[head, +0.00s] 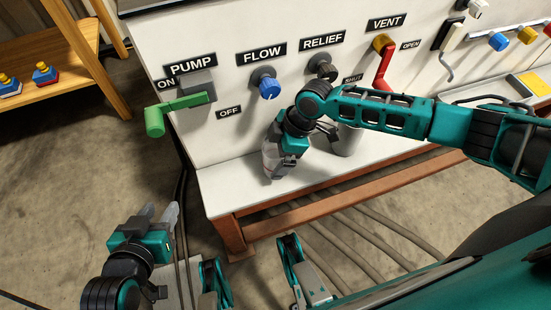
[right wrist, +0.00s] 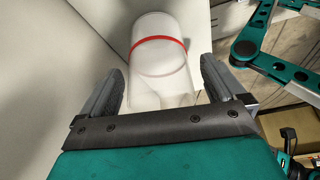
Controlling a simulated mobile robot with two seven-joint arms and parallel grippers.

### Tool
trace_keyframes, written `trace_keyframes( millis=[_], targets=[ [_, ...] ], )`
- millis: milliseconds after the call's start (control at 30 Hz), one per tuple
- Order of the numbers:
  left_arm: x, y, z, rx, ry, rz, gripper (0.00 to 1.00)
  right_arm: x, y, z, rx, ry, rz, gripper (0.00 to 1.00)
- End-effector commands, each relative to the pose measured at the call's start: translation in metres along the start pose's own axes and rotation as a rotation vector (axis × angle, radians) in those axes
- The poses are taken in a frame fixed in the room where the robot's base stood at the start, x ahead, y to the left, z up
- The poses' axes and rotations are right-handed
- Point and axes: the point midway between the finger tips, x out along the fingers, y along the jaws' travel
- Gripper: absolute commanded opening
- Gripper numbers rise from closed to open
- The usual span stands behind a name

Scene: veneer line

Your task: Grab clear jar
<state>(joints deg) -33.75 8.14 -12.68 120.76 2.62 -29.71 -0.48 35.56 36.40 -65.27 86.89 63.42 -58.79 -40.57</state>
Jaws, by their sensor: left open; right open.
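The clear jar (head: 268,158) stands on the white ledge below the panel, partly hidden behind my right gripper (head: 282,168) in the head view. In the right wrist view the jar (right wrist: 160,50) looks whitish and see-through with a red band. It lies just beyond and between the spread fingers of my right gripper (right wrist: 162,85). The fingers are open, and a gap shows between each finger and the jar. My left gripper (head: 157,216) is open and empty over the floor at lower left, well away from the jar.
A grey metal cup (head: 348,141) stands on the ledge right of the jar, behind my right arm. Above are a green pump lever (head: 180,107), a blue flow knob (head: 269,87) and a red vent lever (head: 384,72). A wooden shelf (head: 70,65) stands at left.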

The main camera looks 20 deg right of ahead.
Motion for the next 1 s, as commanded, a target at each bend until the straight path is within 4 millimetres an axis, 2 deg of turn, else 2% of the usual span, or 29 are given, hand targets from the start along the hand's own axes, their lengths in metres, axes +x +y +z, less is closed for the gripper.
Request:
trace_keyframes(
  millis=[100,700,1000],
  targets=[
    [0.0,0.0002,-0.0006,0.001,0.001,0.001,0.43,-0.0006,0.0,-0.0003,0.0,0.0,0.0,0.95],
    [0.0013,-0.0006,0.0008,0.006,-0.002,0.0,0.43,-0.0007,-0.0002,-0.0002,0.0,0.0,0.0,0.38],
    [0.0003,-0.0007,-0.0007,0.006,-0.002,0.0,0.43,-0.003,-0.0008,-0.0012,0.0,0.001,0.0,0.38]
  ],
)
